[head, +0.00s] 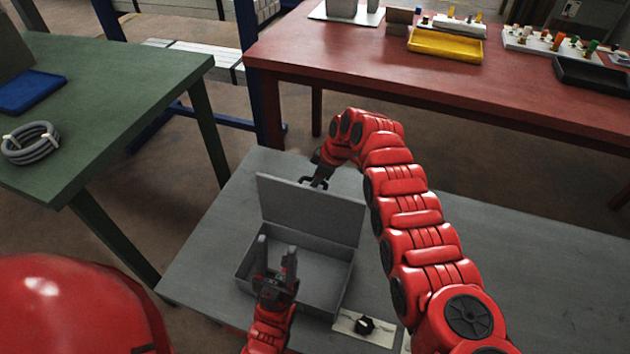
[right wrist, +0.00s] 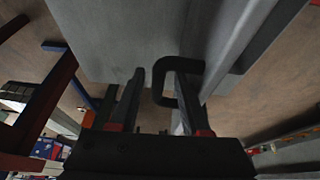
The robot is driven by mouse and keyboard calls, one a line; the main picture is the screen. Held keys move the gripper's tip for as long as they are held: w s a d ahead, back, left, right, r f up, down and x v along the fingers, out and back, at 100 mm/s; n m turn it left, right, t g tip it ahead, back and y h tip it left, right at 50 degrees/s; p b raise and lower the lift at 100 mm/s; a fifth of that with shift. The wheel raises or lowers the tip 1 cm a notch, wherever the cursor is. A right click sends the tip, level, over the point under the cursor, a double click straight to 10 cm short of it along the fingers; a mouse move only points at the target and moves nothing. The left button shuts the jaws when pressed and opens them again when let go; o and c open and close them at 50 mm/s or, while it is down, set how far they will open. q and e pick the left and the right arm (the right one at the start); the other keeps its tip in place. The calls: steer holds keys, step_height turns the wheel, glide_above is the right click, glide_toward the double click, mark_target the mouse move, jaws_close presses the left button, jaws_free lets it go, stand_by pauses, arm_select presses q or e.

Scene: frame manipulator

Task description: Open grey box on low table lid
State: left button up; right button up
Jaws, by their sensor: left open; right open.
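The grey box (head: 336,283) stands on the low grey table (head: 220,235), and its inside shows from above. Its grey lid (head: 311,212) stands raised at the far side of the box. My left gripper (head: 277,250) is open over the near left part of the box, with its fingers pointing up in the picture. My right gripper (head: 314,182) is behind the top edge of the lid. In the right wrist view my right gripper (right wrist: 165,100) is open, with a dark, hook-shaped handle (right wrist: 175,80) between or just beyond its fingers; contact cannot be told.
A small black knob on a pale plate (head: 350,325) lies right of the box's near corner. A green table (head: 110,95) stands at left with a cable coil (head: 30,143). A red table (head: 400,75) with trays stands behind. The low table's right side is clear.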

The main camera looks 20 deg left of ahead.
steer(key=shift+r, duration=0.1)
steer(key=w+p+v, duration=0.1)
steer(key=v, duration=1.6)
steer(key=shift+s+d, duration=0.15)
steer(key=shift+s, duration=0.3)
